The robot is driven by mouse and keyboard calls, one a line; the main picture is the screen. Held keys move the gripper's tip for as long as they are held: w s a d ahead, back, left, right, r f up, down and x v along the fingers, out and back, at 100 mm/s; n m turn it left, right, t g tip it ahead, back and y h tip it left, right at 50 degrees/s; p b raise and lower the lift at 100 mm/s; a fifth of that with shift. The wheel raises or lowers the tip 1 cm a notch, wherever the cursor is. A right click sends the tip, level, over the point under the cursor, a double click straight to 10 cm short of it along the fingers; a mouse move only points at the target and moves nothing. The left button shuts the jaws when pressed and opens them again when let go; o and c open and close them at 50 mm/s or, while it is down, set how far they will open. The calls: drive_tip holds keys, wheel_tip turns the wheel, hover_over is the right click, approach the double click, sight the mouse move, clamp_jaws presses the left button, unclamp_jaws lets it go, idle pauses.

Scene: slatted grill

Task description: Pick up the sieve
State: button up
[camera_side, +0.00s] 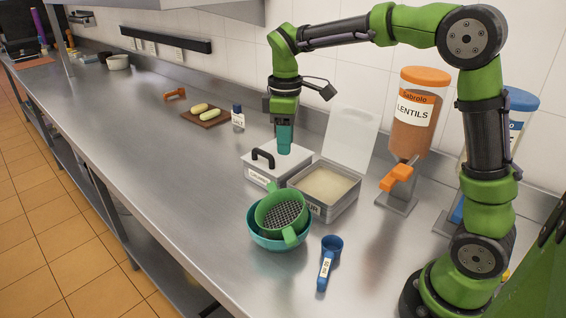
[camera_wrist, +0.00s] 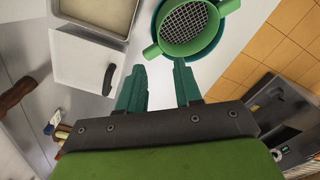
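The green sieve (camera_side: 281,214) with a grey mesh rests in a teal bowl (camera_side: 262,240) near the front edge of the counter. The sieve also shows at the top of the wrist view (camera_wrist: 184,25), with its two tabs reaching over the bowl's rim. My gripper (camera_side: 284,146) hangs above the counter, behind the sieve and over the back of the white lidded box, apart from the sieve. In the wrist view its two teal fingers (camera_wrist: 158,88) are spread with nothing between them, so it is open and empty.
A closed white box (camera_side: 262,172) with a black handle and an open box of pale powder (camera_side: 325,186) stand beside the bowl. A blue scoop (camera_side: 329,262) lies to its right. An orange-lidded lentils dispenser (camera_side: 415,115) stands behind. The counter left of the bowl is clear.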

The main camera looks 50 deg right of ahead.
hover_over(282, 214)
drive_tip(key=w+d, duration=0.2)
drive_tip(key=d, duration=0.1)
drive_tip(key=f, duration=1.3)
drive_tip(key=shift+s+d+f, duration=0.1)
drive_tip(key=shift+s+f, duration=0.1)
drive_tip(key=shift+f, duration=0.2)
clamp_jaws()
